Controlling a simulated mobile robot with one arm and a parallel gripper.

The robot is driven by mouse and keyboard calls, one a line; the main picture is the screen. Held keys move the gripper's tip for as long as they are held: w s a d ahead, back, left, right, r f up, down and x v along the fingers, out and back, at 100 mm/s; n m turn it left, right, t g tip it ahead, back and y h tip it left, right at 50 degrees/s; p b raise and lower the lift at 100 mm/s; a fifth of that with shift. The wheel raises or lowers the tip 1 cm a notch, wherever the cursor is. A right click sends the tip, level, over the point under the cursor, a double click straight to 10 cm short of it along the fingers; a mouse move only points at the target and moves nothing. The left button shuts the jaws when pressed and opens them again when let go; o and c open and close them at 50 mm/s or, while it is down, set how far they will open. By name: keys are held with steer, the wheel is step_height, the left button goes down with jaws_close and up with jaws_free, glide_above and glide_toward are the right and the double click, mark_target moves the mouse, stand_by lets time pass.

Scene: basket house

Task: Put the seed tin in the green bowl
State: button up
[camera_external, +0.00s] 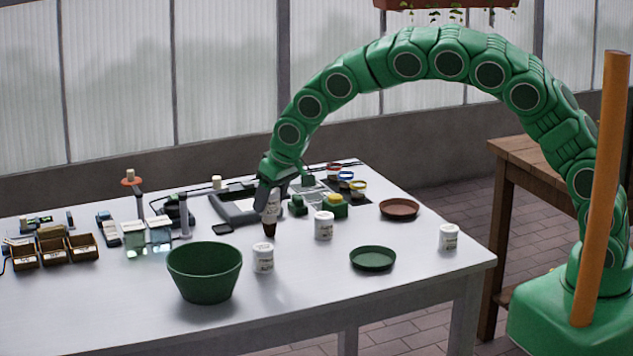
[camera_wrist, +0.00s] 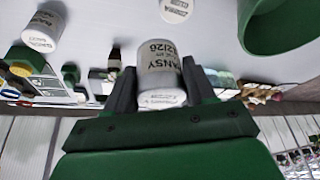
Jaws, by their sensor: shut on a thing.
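My gripper (camera_external: 270,208) is shut on a white seed tin (camera_wrist: 162,75) whose label reads "PANSY" in the wrist view. The tin sits between the two dark fingers. In the external view the held tin (camera_external: 272,204) is above the table, behind the green bowl and to its right. The green bowl (camera_external: 204,272) stands on the table's front part, and what I see of its inside is bare. The bowl (camera_wrist: 262,42) also shows at the wrist view's upper right, apart from the tin. A dark piece shows below the held tin; I cannot tell what it is.
Similar white tins stand right of the bowl (camera_external: 263,258), at mid-table (camera_external: 323,226) and near the right edge (camera_external: 449,237). A green saucer (camera_external: 373,258) and a terracotta saucer (camera_external: 400,208) lie on the right. Wooden boxes (camera_external: 54,249) and glass jars (camera_external: 147,238) stand on the left.

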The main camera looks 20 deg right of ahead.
steer(key=shift+s+d+r, duration=0.2)
steer(key=shift+s, duration=0.1)
steer(key=s+a+r, duration=0.1)
steer(key=s+a, duration=0.3)
steer(key=s, duration=0.4)
steer(key=s+a, duration=0.4)
steer(key=s, duration=0.4)
steer(key=shift+w+a+f, duration=1.35)
steer(key=shift+a+f, duration=0.3)
steer(key=shift+a, duration=0.2)
steer(key=shift+w+a+f, duration=1.35)
steer(key=shift+a+f, duration=0.3)
steer(key=shift+a, duration=0.25)
steer(key=shift+w+a+f, duration=1.35)
steer(key=shift+a+f, duration=0.3)
steer(key=shift+a, duration=0.2)
steer(key=shift+f, duration=1.55)
steer(key=shift+f, duration=0.15)
steer(key=o, duration=1.1)
steer(key=shift+o, duration=0.2)
steer(key=v, duration=1.2)
